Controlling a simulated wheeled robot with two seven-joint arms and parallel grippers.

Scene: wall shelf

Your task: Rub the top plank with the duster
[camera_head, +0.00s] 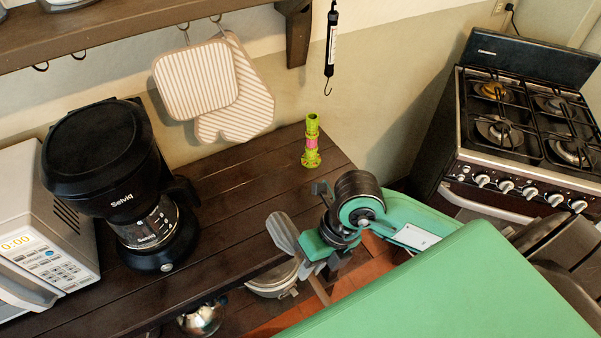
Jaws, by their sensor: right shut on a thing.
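My right gripper (312,252) is low in the middle of the head view, at the front right edge of the wooden counter. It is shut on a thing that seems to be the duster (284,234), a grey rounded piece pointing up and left. My green wrist and the gripper hide part of it. The top plank (150,38) is the dark wooden wall shelf across the upper left, well above and away from the gripper. Its upper surface is mostly outside the view. My left gripper is not in view.
A black coffee maker (105,160) and a microwave (40,225) stand on the counter's left. A green and pink candlestick-like object (311,145) stands near its right corner. Striped potholders (196,82) and a hook scale (331,45) hang above. A stove (525,120) is at right. The middle counter (215,205) is clear.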

